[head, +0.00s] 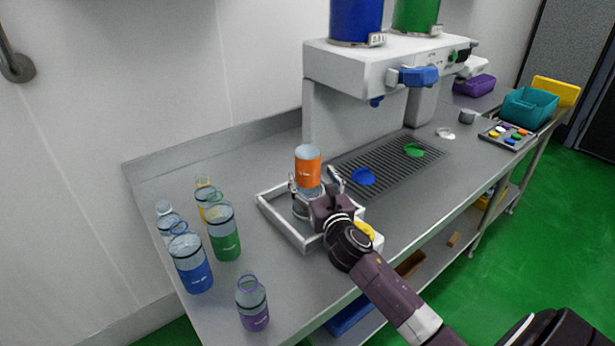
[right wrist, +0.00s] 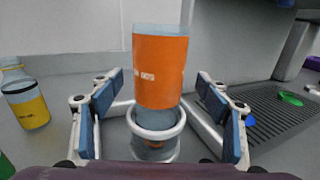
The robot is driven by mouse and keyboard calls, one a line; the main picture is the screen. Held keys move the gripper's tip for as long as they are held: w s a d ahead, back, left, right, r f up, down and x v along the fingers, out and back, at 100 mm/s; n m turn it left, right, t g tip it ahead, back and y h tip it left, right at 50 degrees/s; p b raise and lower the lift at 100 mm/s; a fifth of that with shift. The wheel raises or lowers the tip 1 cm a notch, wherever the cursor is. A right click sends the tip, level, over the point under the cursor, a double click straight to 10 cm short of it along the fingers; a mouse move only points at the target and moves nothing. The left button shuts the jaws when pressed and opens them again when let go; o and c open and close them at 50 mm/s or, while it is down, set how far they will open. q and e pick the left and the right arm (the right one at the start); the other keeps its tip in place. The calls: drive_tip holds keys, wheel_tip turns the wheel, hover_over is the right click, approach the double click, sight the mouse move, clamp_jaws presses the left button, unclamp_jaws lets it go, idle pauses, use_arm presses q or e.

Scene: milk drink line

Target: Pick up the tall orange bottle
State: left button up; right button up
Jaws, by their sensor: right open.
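The tall orange bottle (head: 308,167) stands upright in a white-railed tray frame (head: 283,224) on the steel counter. In the right wrist view the orange bottle (right wrist: 159,68) rises between the fingers, with a pale ring (right wrist: 156,122) around its lower part. My right gripper (head: 318,186) is at the bottle; in the right wrist view its blue-padded fingers (right wrist: 160,112) stand apart on either side, with gaps to the bottle. The bottle's base is partly hidden by the ring and gripper. My left gripper is not seen.
Several bottles stand at the left, including green (head: 224,236), blue (head: 193,268) and purple (head: 253,309) ones. The dispenser (head: 358,66) with its drip grate (head: 390,163) is behind and right. Teal bin (head: 530,108) and button tray (head: 507,135) are far right.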

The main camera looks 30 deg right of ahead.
drive_tip(key=x, duration=0.3)
drive_tip(key=shift+w+a+r, duration=0.1)
drive_tip(key=shift+w, duration=0.4)
drive_tip(key=c, duration=1.2)
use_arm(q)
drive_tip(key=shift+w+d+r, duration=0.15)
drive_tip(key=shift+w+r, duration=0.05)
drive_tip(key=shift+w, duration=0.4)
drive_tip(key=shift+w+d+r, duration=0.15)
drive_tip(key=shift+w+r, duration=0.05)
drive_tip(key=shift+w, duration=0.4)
